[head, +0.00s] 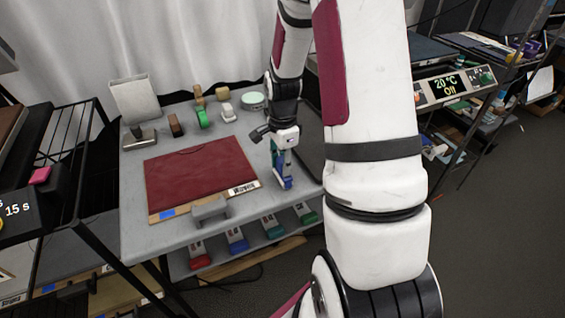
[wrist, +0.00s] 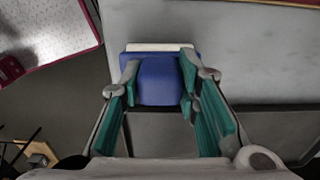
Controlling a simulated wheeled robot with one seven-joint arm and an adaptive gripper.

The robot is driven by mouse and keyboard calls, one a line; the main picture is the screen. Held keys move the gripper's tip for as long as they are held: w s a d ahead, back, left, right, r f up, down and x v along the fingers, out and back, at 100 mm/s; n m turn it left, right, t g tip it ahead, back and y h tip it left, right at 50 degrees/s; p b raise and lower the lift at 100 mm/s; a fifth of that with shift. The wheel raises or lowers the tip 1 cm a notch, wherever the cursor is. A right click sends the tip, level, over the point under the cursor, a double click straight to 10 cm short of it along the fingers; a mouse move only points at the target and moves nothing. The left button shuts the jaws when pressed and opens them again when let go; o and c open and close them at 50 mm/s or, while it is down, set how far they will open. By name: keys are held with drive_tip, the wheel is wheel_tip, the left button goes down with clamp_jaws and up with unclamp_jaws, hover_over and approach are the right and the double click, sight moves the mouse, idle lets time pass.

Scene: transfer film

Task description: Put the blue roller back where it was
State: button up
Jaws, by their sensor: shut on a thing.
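The blue roller (wrist: 158,80) shows in the wrist view as a blue block with a pale strip along its far edge, between the two fingers. My gripper (wrist: 160,84) is shut on it, with a green-padded finger on each side. In the head view, my gripper (head: 282,160) points down at the right part of the grey table, and the blue roller (head: 287,183) shows below it near the right edge. I cannot tell whether the roller touches the table. Part of the roller is hidden by the fingers.
A dark red sheet on a board (head: 200,172) lies mid-table, with a grey handle (head: 209,209) in front. Green tape (head: 203,118) and small blocks stand behind. A lower shelf (head: 220,261) holds several coloured items, including red (head: 200,261) and blue (head: 238,245). A black rack stands left.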

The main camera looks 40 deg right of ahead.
drive_tip(key=shift+f, duration=0.15)
drive_tip(key=o, duration=1.1)
wheel_tip(320, 180, up, 12)
drive_tip(key=p, duration=0.1)
drive_tip(key=s+a+r+n, duration=0.3)
drive_tip(key=a+r+n, duration=0.1)
drive_tip(key=a+r, duration=0.25)
drive_tip(key=s+a+r+n+t, duration=0.1)
drive_tip(key=s+a+r+n, duration=0.1)
drive_tip(key=s+a+n, duration=0.2)
drive_tip(key=s+a+r+n, duration=0.2)
drive_tip(key=s+a+n, duration=0.3)
drive_tip(key=s+n, duration=0.2)
drive_tip(key=s+a+r+n+t, duration=0.1)
drive_tip(key=s+a+r+n, duration=0.2)
drive_tip(key=s+n, duration=0.3)
drive_tip(key=shift+s+a+t, duration=0.15)
drive_tip(key=shift+s+a, duration=0.2)
drive_tip(key=shift+s, duration=0.3)
drive_tip(key=shift+s+a+t, duration=0.15)
drive_tip(key=shift+s+a, duration=0.15)
drive_tip(key=shift+s, duration=0.3)
